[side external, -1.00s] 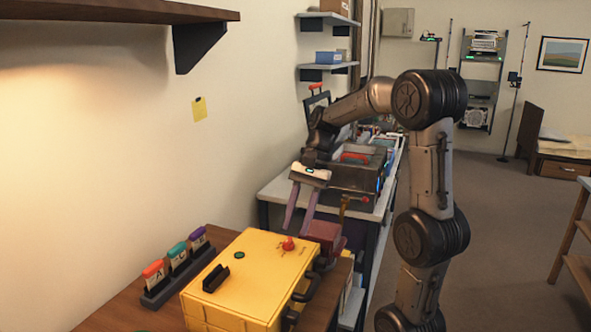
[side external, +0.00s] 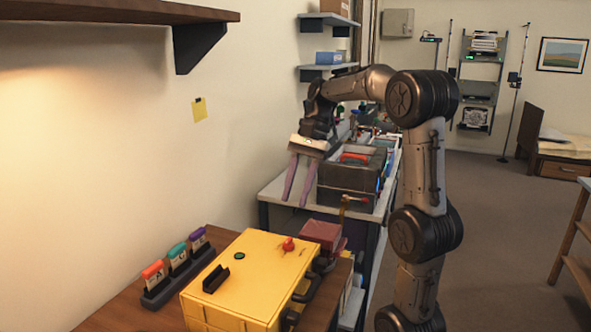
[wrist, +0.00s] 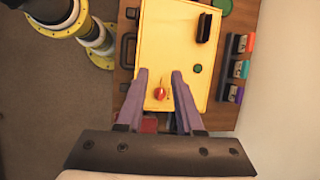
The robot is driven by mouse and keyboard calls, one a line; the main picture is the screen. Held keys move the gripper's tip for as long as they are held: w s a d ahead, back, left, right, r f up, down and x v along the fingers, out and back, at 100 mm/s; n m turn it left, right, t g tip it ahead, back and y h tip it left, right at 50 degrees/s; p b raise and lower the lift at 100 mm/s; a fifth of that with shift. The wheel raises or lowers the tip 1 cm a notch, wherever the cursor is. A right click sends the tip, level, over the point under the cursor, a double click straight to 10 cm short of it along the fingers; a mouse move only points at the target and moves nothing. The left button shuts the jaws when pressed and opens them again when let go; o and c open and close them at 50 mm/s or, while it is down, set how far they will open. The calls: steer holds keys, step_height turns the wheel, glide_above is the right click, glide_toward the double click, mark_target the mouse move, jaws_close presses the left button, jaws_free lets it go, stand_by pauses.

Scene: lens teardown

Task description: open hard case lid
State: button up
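The yellow hard case (side external: 260,272) lies on the wooden table with its lid shut. On its lid are a red knob (side external: 289,244), a small green disc (side external: 240,256) and a black raised holder (side external: 216,279). A dark handle (side external: 307,289) is on its right side. The case also shows in the wrist view (wrist: 165,45), with the red knob (wrist: 160,93) between my fingers in the picture. My gripper (side external: 293,203) is open and empty, with purple fingers pointing down. It is above and beyond the far end of the case, touching nothing.
A rack with red, teal and purple labelled tabs (side external: 178,268) stands left of the case. A dark red box (side external: 322,235) sits just beyond the case. A grey bench with a dark bin (side external: 347,190) is farther back. A wall shelf (side external: 110,12) overhangs at upper left.

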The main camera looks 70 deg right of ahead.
steer(key=shift+w+d+r, duration=0.15)
steer(key=shift+d+r, duration=0.15)
steer(key=shift+r, duration=0.4)
steer(key=shift+w+d+r, duration=0.2)
steer(key=shift+d+r, duration=0.15)
steer(key=shift+r, duration=0.4)
steer(key=shift+w+d+r, duration=0.15)
steer(key=shift+d+r, duration=0.15)
steer(key=shift+r, duration=0.4)
